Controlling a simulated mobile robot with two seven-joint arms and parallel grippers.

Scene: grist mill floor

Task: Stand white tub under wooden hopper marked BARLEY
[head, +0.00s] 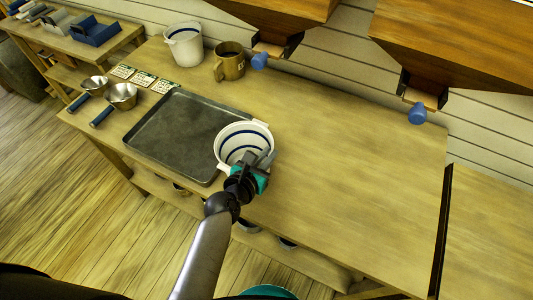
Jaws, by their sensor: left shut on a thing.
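A white tub (226,151) with dark blue rings inside is at the right end of the dark tray, near the front of the table. My left gripper (261,160) is shut on its near right rim. The tub looks nearly upright; I cannot tell whether it touches the surface below. A second white tub (184,50) stands at the back left of the table. Two wooden hoppers, one at top centre (275,12) and one at top right (465,40), hang over the back edge. No BARLEY marking shows on either. My right gripper is out of view.
A brass-coloured mug (229,65) stands near the left hopper's blue knob (260,60). The right hopper has a blue knob (417,113). Cards (144,79), two scoops (121,96) and the tray (165,135) occupy the left. The table's right half (340,180) is clear.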

